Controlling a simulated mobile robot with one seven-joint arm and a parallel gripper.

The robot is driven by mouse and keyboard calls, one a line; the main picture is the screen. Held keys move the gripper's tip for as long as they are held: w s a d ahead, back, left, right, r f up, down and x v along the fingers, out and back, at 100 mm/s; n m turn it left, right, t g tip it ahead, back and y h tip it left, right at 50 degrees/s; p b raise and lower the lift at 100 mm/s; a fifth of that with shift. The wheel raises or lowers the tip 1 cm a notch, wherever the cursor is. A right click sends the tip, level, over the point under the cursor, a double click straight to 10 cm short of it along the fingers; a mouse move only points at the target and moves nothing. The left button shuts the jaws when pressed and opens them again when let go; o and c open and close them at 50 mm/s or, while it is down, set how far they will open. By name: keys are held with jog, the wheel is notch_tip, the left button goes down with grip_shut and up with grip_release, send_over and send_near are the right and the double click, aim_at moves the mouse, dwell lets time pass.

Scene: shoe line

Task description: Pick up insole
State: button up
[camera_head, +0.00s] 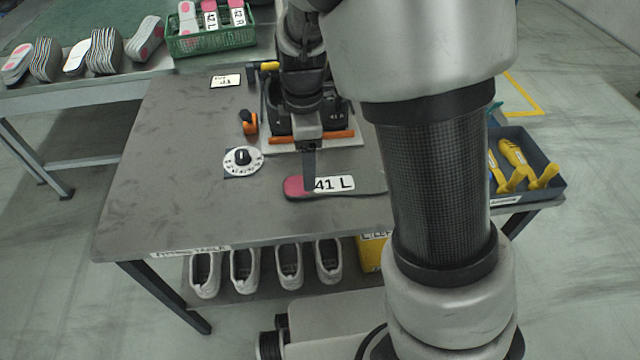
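The insole (372,184) is dark grey with a pink heel end and a white label reading "41 L". It lies flat, as far as I can see, near the front edge of the grey table (180,170), heel end to the left. My gripper (309,186) points down at the insole, its dark finger overlapping the pink part next to the label. Only one finger shows clearly, so I cannot tell whether it is open, shut or touching the insole. My arm hides the area right of the insole's end.
A fixture with orange bars (343,136) stands behind the insole, partly hidden by my gripper. A dial (243,160) is on its left. A dark tray (528,190) with yellow tools is at right. A green crate (212,40) and stacked insoles (106,50) stand behind. Shoes (244,268) sit below.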

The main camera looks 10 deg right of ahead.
jog(key=shift+a+f+b, duration=0.2)
jog(key=shift+f+b, duration=0.35)
jog(key=shift+f, duration=0.95)
jog(key=shift+a+f+b, duration=0.15)
jog(key=shift+f+b, duration=0.35)
jog(key=shift+f, duration=1)
jog(key=shift+c, duration=0.6)
jog(key=c, duration=1)
